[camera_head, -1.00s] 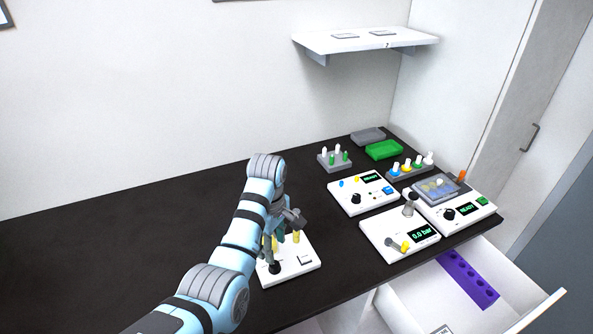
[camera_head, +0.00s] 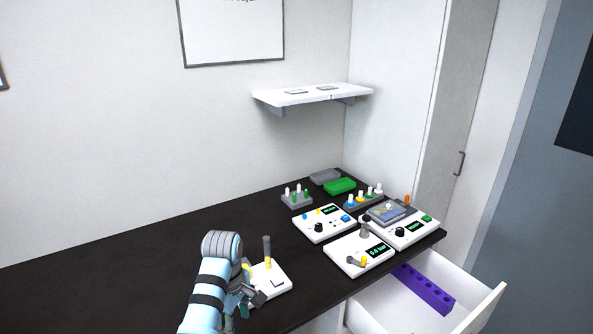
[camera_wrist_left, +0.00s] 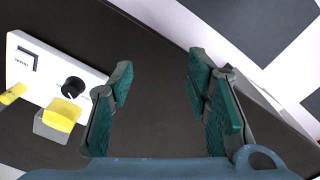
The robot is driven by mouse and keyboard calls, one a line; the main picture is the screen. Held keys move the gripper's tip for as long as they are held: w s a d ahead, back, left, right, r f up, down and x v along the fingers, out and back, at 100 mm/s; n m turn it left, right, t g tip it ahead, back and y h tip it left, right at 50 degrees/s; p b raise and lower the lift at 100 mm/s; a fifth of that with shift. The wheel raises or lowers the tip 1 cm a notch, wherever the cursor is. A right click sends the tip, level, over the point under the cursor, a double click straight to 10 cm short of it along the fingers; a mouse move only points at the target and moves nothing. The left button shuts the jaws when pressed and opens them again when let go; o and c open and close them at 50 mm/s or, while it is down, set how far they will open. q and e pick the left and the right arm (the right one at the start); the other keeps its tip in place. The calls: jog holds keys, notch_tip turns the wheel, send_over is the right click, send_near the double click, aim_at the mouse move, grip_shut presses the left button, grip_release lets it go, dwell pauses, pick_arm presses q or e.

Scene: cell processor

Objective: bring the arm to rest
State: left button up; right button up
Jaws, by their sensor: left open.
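My left arm (camera_head: 207,290) comes up from the bottom edge of the head view. Its gripper (camera_head: 243,300) is at the near left side of a small white device (camera_head: 272,285), partly hiding it. In the left wrist view the gripper (camera_wrist_left: 160,75) is open, with its green-padded fingers wide apart and only dark countertop between them. The white device also shows at the left of that view (camera_wrist_left: 50,65), with a black knob (camera_wrist_left: 73,88) and a yellow-topped block (camera_wrist_left: 62,115) clear of the fingers. A grey upright rod (camera_head: 267,249) stands on the device. My right gripper is not in view.
The dark countertop (camera_head: 110,260) is clear to the left. White instrument boxes (camera_head: 358,255) and small racks (camera_head: 297,199) stand at the right. An open drawer (camera_head: 480,310) with a purple rack (camera_head: 424,289) juts out below the front edge. A shelf (camera_head: 315,96) hangs above.

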pick_arm(q)
jog(key=s+a+f+m+t, duration=0.1)
jog(key=s+a+f+m, duration=0.5)
jog(key=s+f, duration=0.55)
jog(key=s+a+r+m+t, duration=0.15)
jog(key=s+m, duration=0.25)
jog(key=s, duration=0.5)
jog(key=s+a+r+m+t, duration=0.1)
jog(key=s+a+r+m, duration=0.15)
jog(key=s, duration=0.65)
notch_tip(320, 180, down, 24)
jog(key=s+a+m+g+y+b, duration=0.1)
jog(key=s+a+b, duration=0.1)
jog(key=a+b, duration=0.1)
jog(key=s+f+g+b, duration=0.1)
jog(key=s+f+b, duration=0.1)
jog(key=s+f, duration=1.2)
jog(key=shift+f+b, duration=0.2)
jog(key=shift+b, duration=0.2)
jog(key=shift+a+g, duration=0.1)
jog(key=shift+g, duration=0.15)
